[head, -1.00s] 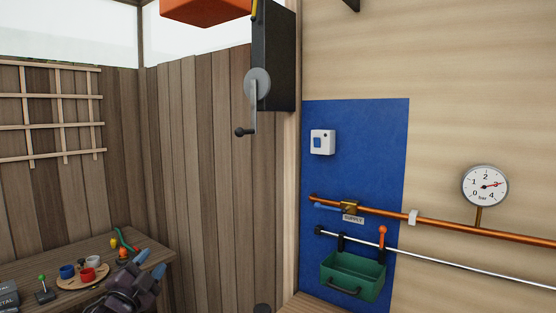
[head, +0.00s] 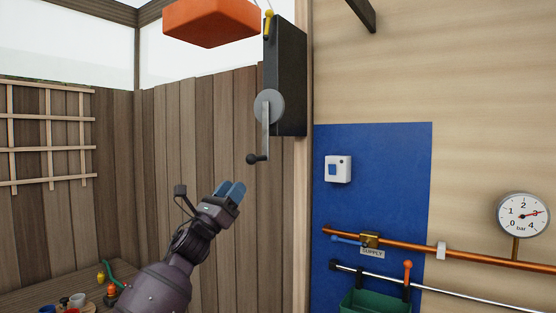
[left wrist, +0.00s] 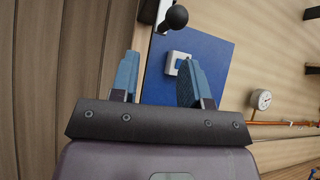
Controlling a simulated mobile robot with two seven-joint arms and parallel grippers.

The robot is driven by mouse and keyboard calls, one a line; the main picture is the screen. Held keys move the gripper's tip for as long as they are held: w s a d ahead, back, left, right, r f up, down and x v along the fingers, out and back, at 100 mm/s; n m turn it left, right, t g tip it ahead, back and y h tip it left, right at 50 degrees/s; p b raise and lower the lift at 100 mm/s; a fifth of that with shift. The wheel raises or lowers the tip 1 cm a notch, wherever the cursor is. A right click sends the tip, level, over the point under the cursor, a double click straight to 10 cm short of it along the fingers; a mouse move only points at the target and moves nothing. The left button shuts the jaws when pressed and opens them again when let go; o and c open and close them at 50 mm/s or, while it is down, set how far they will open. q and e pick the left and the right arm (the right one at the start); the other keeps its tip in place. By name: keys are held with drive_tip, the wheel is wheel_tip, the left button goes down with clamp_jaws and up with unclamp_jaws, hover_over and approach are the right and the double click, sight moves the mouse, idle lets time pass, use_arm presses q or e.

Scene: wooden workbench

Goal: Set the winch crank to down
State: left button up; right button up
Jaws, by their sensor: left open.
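The winch crank (head: 266,130) is a grey disc with a flat metal arm on the side of a black panel. Its arm hangs down, with a dark round knob (head: 253,159) at the lower end. The knob also shows at the top of the left wrist view (left wrist: 174,17), ahead of the fingers. My left gripper (head: 231,190) has blue fingers and sits below and to the left of the knob, apart from it. In the left wrist view its fingers (left wrist: 158,82) are spread with nothing between them. My right gripper is in neither view.
An orange block (head: 210,25) hangs above, beside the black panel (head: 289,75). A blue board (head: 375,190) carries a white switch box (head: 338,169), a copper pipe (head: 410,246) and a green bin (head: 375,301). A gauge (head: 522,214) is at right. Small items sit on the bench at lower left.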

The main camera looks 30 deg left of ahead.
sight(257, 158)
use_arm(q)
drive_tip(key=w+d+r+m+p, duration=0.1)
drive_tip(key=w+r, duration=0.1)
drive_tip(key=w+r+m+h, duration=0.1)
drive_tip(key=w+r+m, duration=0.1)
drive_tip(key=w+d+r+m+p, duration=0.1)
drive_tip(key=w+r, duration=0.1)
drive_tip(key=shift+d+r+m+h+p, duration=0.3)
drive_tip(key=shift+r+h+p, duration=0.05)
drive_tip(key=shift+r+h, duration=0.05)
drive_tip(key=shift+w+d+r, duration=0.1)
drive_tip(key=shift+w+r, duration=0.25)
drive_tip(key=shift+w, duration=0.15)
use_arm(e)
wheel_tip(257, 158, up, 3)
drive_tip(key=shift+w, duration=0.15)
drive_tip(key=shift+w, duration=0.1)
use_arm(q)
drive_tip(key=shift+c, duration=0.6)
clamp_jaws()
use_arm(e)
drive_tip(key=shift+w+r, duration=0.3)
